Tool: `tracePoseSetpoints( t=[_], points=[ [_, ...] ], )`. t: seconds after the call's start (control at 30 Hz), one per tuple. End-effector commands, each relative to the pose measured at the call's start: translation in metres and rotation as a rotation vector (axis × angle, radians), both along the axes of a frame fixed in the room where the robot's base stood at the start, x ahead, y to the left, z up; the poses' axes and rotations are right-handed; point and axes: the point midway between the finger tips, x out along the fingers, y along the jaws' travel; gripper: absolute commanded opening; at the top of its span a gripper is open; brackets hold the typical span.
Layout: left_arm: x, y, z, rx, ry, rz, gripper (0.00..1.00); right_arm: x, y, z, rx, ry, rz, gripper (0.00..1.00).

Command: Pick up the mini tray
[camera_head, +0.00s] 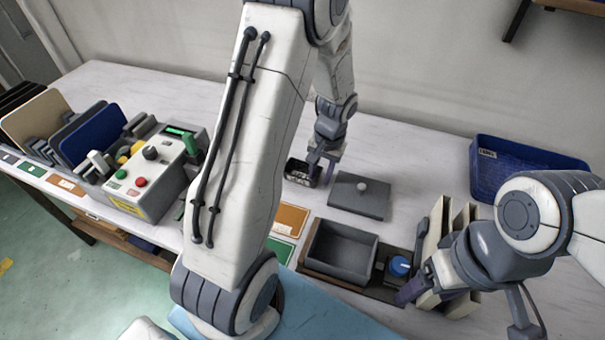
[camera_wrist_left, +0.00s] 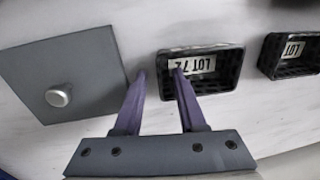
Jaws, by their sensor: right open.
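A small black mini tray (camera_head: 302,172) stands on the white table, left of a grey lid. In the left wrist view it is a black mesh tray (camera_wrist_left: 218,88) with a "LOT 72" label. My left gripper (camera_head: 325,160) is over the tray's side. In the left wrist view my left gripper (camera_wrist_left: 160,74) is open: one finger lies just outside the tray's near end, the other overlaps the label. I cannot tell whether they touch it. A second black tray (camera_wrist_left: 272,68) shows at the right there. My right gripper (camera_head: 428,292) is open beside upright beige panels.
The grey lid (camera_head: 360,206) with its knob is close to the left gripper, also in the left wrist view (camera_wrist_left: 75,62). A grey open box (camera_head: 340,252) and blue knob (camera_head: 399,266) stand in front. A blue bin (camera_head: 500,172) is at right, a control box (camera_head: 150,180) at left.

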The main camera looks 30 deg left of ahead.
Motion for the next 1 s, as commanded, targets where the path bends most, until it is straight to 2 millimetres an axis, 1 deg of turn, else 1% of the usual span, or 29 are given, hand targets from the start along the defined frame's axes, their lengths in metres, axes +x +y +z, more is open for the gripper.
tracePoseSetpoints(
  t=[0.13, 0.17, 0.2, 0.23, 0.27, 1.0],
  points=[
    [0.0000, 0.0001, 0.0003, 0.000, 0.000, 0.000, 0.40, 0.0000, 0.0000, 0.0000, 0.000, 0.000, 0.000, 0.77],
    [0.0000, 0.0001, 0.0003, 0.000, 0.000, 0.000, 0.32, 0.0000, 0.0000, 0.0000, 0.000, 0.000, 0.000, 0.77],
    [0.0000, 0.0001, 0.0004, 0.000, 0.000, 0.000, 0.17, 0.0000, 0.0000, 0.0000, 0.000, 0.000, 0.000, 0.77],
    [0.0000, 0.0001, 0.0004, 0.000, 0.000, 0.000, 0.06, 0.0000, 0.0000, 0.0000, 0.000, 0.000, 0.000, 0.77],
    [0.0000, 0.0001, 0.0004, 0.000, 0.000, 0.000, 0.00, 0.0000, 0.0000, 0.0000, 0.000, 0.000, 0.000, 0.77],
    [0.0001, 0.0000, 0.0007, 0.000, 0.000, 0.000, 0.00, 0.0000, 0.0000, 0.0000, 0.000, 0.000, 0.000, 0.77]
  ],
)
